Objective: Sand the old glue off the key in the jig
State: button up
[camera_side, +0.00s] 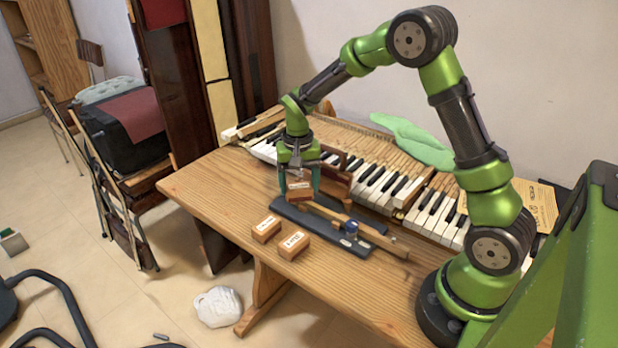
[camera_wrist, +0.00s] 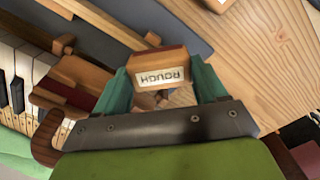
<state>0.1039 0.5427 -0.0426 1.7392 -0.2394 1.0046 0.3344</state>
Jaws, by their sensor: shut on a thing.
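My gripper (camera_side: 299,186) is shut on a brown sanding block (camera_wrist: 158,68) with a white label reading ROUGH, upside down in the wrist view. In the side view the held block (camera_side: 299,192) is at the far left end of the dark jig board (camera_side: 285,209); I cannot tell whether it touches anything below. Glue on the key is too small to make out. Two similar labelled blocks, a left one (camera_side: 266,229) and a right one (camera_side: 294,245), sit on the table in front.
A brown wooden stand (camera_side: 336,184) is close behind my gripper; it also shows in the wrist view (camera_wrist: 62,88). The piano keyboard (camera_side: 374,189) runs along the back, with a green cloth (camera_side: 415,140) on it. The wooden table (camera_side: 222,190) is clear at left.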

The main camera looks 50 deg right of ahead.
jog(key=shift+w, duration=0.45)
jog(key=shift+r, duration=4.15)
